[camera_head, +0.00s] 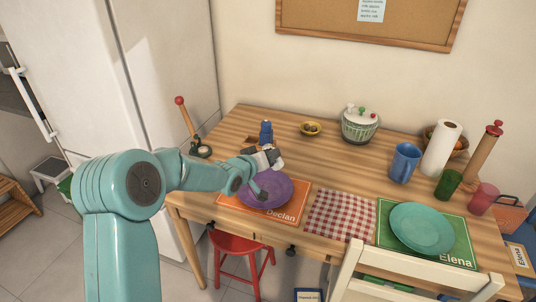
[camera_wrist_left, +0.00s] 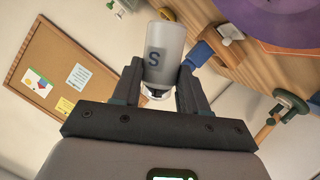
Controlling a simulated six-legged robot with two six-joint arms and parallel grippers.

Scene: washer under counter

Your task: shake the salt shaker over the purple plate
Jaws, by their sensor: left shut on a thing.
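The purple plate (camera_head: 280,188) lies on an orange placemat marked "Declan" (camera_head: 291,209); its edge also shows in the left wrist view (camera_wrist_left: 287,24). My left gripper (camera_head: 264,157) is shut on the salt shaker, a pale grey cylinder marked "S" (camera_wrist_left: 164,52), in the left wrist view. In the head view the shaker (camera_head: 276,160) is small and partly hidden by the gripper, held near the plate's far edge. The wrist view is turned, and I cannot tell the shaker's exact tilt. My right gripper is not in view.
A blue bottle-like item (camera_head: 266,131) stands just behind my left gripper. A checkered cloth (camera_head: 340,215) and teal plate (camera_head: 421,229) lie to the right.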

